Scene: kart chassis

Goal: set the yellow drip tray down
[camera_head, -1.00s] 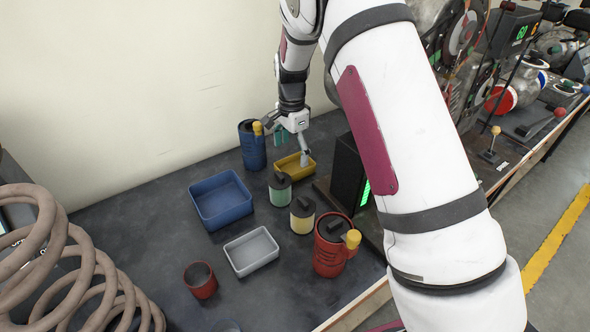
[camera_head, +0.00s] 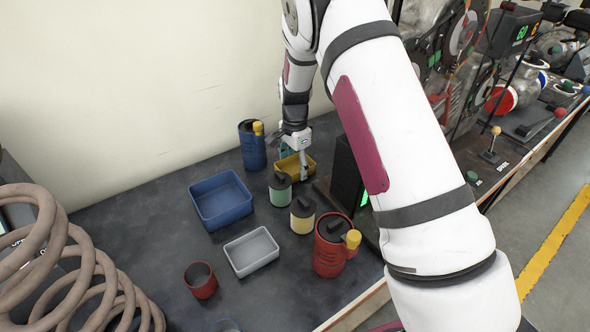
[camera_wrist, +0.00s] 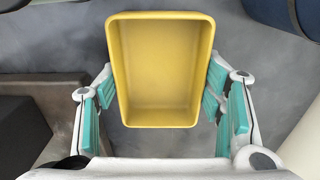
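The yellow drip tray (camera_head: 308,173) sits upright on the dark bench, beside a black box. In the wrist view the empty tray (camera_wrist: 160,112) fills the space between my fingers. My gripper (camera_head: 293,163) points down over it, one teal-padded finger on each side. The pads lie against or very close to the tray's two long walls. I cannot tell whether they press on it. The fingertips are partly hidden by the tray rim.
A blue bin (camera_head: 222,213), a grey tray (camera_head: 250,252), a blue canister (camera_head: 252,150), green (camera_head: 280,190) and yellow (camera_head: 302,216) canisters, and red containers stand nearby. The black box (camera_head: 347,172) is close on the right. Bench surface left of the blue bin is clear.

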